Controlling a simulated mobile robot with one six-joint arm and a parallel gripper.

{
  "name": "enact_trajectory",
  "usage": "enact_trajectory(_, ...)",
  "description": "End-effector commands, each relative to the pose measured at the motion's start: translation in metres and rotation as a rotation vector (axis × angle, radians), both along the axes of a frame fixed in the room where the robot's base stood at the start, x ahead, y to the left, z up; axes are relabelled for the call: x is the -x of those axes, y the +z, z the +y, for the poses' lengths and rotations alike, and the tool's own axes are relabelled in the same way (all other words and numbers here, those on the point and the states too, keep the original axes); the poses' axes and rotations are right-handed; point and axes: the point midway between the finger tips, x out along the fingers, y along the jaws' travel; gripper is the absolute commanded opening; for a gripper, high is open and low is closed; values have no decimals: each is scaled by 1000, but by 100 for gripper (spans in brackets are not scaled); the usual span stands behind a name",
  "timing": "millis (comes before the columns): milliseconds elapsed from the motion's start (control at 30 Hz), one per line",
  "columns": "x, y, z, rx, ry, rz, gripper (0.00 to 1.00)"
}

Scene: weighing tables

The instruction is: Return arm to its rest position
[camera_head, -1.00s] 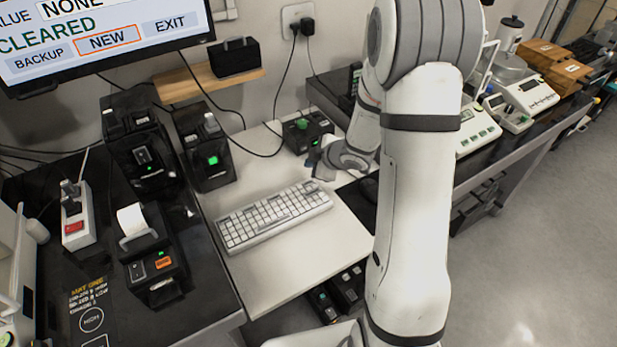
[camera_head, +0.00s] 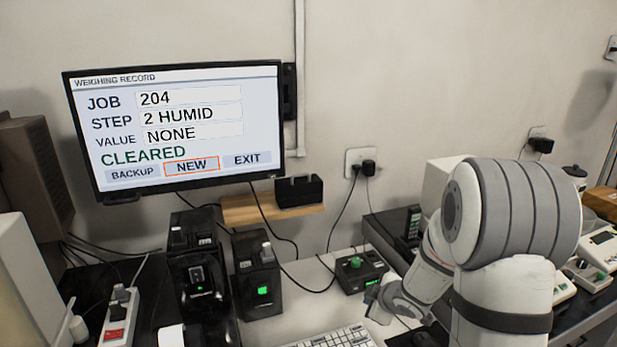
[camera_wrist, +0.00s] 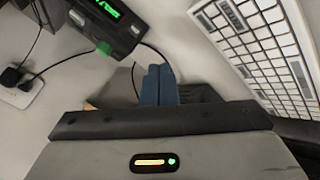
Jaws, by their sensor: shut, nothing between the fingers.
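My gripper (camera_wrist: 158,86) shows in the wrist view as two blue fingers pressed together, with nothing between them. It is over the light desk, between the white keyboard (camera_wrist: 262,50) and a small black device with a green knob (camera_wrist: 106,30). In the head view my arm comes in from the lower right and folds down toward the desk. Its wrist end is just right of the same black device (camera_head: 361,271); the fingertips are hard to make out there.
A monitor (camera_head: 180,128) on the wall reads JOB 204, STEP 2 HUMID, VALUE NONE, CLEARED, with NEW outlined in orange. Black devices (camera_head: 258,280) stand left of the keyboard (camera_head: 335,338). A wooden shelf (camera_head: 245,213) and cables are behind. Scales (camera_head: 590,270) are at right.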

Motion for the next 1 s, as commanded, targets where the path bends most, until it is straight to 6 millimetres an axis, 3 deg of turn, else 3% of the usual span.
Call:
enact_trajectory(33, 4, 21, -7, 19, -76, -2, 0)
enact_trajectory(167, 29, 62, -27, 35, -315, 39, 0)
enact_trajectory(400, 116, 117, -35, -51, -720, 189, 0)
enact_trajectory(600, 202, 140, -10, -195, -947, 382, 0)
enact_trajectory(700, 236, 146, 6, -256, -1007, 473, 0)
enact_trajectory(833, 263, 149, 19, -304, -1043, 554, 0)
enact_trajectory(1000, 272, 150, 24, -321, -1055, 586, 0)
